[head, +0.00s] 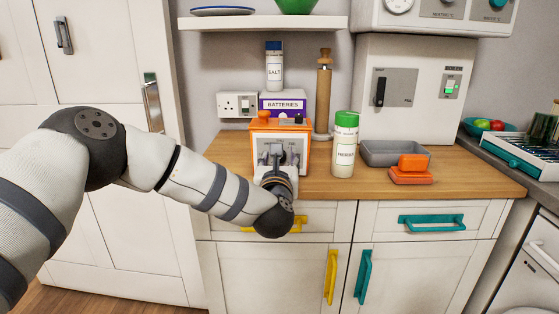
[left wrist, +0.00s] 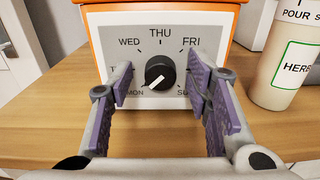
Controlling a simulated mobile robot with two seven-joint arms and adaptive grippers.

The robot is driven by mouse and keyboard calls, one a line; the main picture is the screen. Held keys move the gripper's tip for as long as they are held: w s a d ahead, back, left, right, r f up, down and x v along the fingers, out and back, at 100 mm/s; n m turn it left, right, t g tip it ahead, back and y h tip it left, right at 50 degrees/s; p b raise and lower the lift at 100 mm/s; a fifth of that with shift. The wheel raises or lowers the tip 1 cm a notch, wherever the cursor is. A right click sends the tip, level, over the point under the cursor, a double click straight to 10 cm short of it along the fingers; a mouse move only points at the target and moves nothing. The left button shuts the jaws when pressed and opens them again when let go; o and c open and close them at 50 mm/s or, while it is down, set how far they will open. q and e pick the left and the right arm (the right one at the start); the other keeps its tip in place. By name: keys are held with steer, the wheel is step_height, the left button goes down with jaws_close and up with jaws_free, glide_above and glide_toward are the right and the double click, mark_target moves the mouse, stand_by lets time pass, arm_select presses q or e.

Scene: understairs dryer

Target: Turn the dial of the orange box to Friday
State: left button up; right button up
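The orange box (head: 264,128) stands on the wooden counter; its grey front panel (left wrist: 110,30) faces my left wrist camera. The black dial (left wrist: 160,73) sits mid-panel, with its white mark pointing down-left towards MON. WED, THU and FRI (left wrist: 190,41) show above it; FRI is at upper right. The labels at the far left and lower right are partly hidden by the fingers. My left gripper (head: 276,160) is in front of the box. Its purple-padded fingers (left wrist: 161,88) are open, one on each side of the dial and apart from it. My right gripper is not in view.
A green-capped herb jar (head: 344,145) stands close to the right of the box. A batteries box (head: 283,104) with a salt jar (head: 274,68) and a wooden mill (head: 323,95) are behind. A grey tray (head: 378,153) and orange dish (head: 410,177) lie further right.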

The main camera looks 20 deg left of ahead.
arm_select(q)
jaws_close()
